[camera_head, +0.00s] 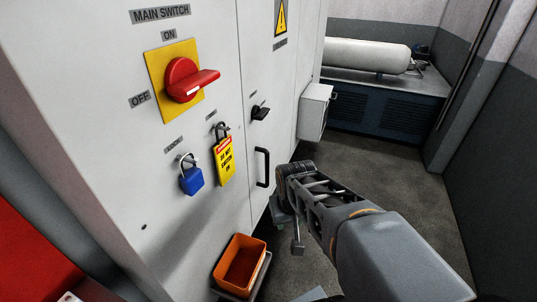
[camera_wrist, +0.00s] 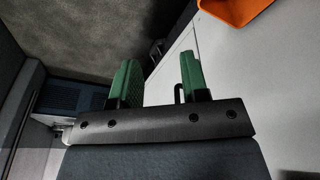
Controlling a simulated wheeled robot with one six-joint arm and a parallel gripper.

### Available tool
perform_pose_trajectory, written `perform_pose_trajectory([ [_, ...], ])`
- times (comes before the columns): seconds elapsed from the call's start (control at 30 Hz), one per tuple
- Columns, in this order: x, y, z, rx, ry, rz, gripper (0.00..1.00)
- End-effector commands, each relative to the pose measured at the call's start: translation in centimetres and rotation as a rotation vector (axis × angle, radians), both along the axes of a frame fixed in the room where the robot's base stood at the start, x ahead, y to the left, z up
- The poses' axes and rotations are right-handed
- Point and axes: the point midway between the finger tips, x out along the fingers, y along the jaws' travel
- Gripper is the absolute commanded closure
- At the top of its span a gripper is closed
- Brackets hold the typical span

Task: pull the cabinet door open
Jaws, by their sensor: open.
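The white cabinet door (camera_head: 277,85) stands flush with the cabinet front and looks closed. Its black bar handle (camera_head: 262,167) is upright on the lower part of the door. A black turn latch (camera_head: 260,112) sits above the handle. My gripper shows in the wrist view (camera_wrist: 157,75) with two green fingers apart and nothing held. A dark piece of the handle (camera_wrist: 178,93) shows between the fingers, close to the right one, partly hidden by my gripper. I cannot tell its depth there. In the head view my arm is right of the handle, with the fingertips unclear.
Left of the door are a red main switch (camera_head: 183,80), a blue padlock (camera_head: 191,180) and a yellow tag (camera_head: 225,160). An orange bin (camera_head: 240,262) stands below. A white box (camera_head: 314,112) juts out at right. Grey floor (camera_head: 385,170) is clear behind my arm.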

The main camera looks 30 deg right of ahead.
Motion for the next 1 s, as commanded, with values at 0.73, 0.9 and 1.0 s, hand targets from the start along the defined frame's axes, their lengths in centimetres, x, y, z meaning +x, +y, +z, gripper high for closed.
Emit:
perform_pose_trajectory([
  [0.73,10.5,-19.6,-10.0,-0.163,-0.918,0.393,0.59],
  [0.9,11.2,-14.8,-6.4,0.038,-1.175,0.576,0.59],
  [1.0,10.8,-13.0,-4.7,0.133,-1.272,0.639,0.59],
])
